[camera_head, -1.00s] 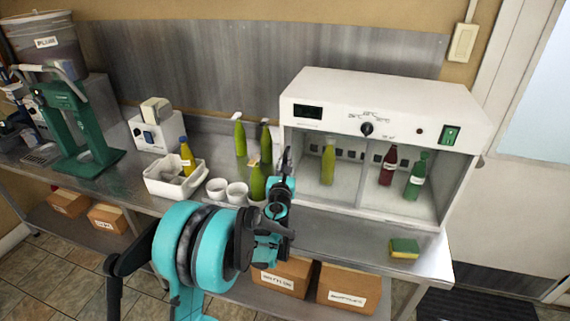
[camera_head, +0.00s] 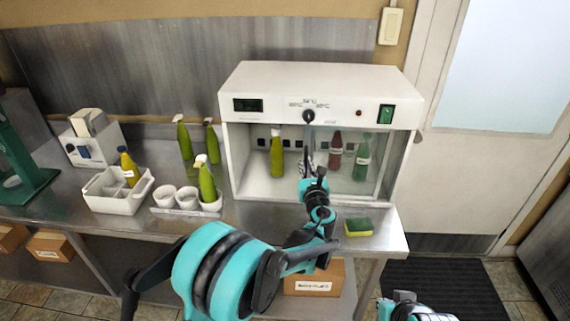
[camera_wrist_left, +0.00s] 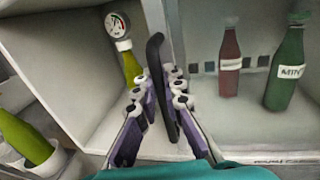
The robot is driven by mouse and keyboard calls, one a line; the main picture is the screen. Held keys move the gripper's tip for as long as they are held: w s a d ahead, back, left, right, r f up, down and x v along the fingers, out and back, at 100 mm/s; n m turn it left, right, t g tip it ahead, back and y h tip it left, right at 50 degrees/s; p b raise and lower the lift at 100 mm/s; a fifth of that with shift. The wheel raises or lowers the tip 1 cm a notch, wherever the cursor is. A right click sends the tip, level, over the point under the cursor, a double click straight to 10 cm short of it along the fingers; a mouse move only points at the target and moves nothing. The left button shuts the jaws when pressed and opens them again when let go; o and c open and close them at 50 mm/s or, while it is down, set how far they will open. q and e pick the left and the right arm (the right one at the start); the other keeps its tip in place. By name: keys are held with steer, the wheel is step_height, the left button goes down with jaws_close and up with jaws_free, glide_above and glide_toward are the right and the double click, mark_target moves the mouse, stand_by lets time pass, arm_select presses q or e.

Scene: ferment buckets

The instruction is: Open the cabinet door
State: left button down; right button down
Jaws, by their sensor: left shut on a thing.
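The white cabinet (camera_head: 235,150) stands on the steel bench, with a control panel on top. Its glass door (camera_head: 350,185) covers the right part of the front, and the left part is uncovered. My left gripper (camera_head: 312,172) is at the door's left edge, near the middle of the cabinet front. In the left wrist view its fingers (camera_wrist_left: 165,95) are shut on the black upright door handle (camera_wrist_left: 157,60). A yellow-green bottle (camera_head: 277,158) stands in the uncovered part. A red bottle (camera_head: 335,150) and a green bottle (camera_head: 362,158) stand behind the glass.
Left of the cabinet on the bench (camera_head: 75,190) are a white bin (camera_head: 110,200), white cups (camera_head: 187,198) and several yellow-green bottles. A sponge (camera_head: 358,227) lies at the front right. A cardboard box (camera_head: 315,280) is below. Dark mat (camera_head: 440,285) on the floor at right.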

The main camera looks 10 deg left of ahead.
arm_select(q)
steer(key=shift+d, duration=1.1)
steer(key=c, duration=1.6)
jaws_free()
steer(key=v, duration=1.2)
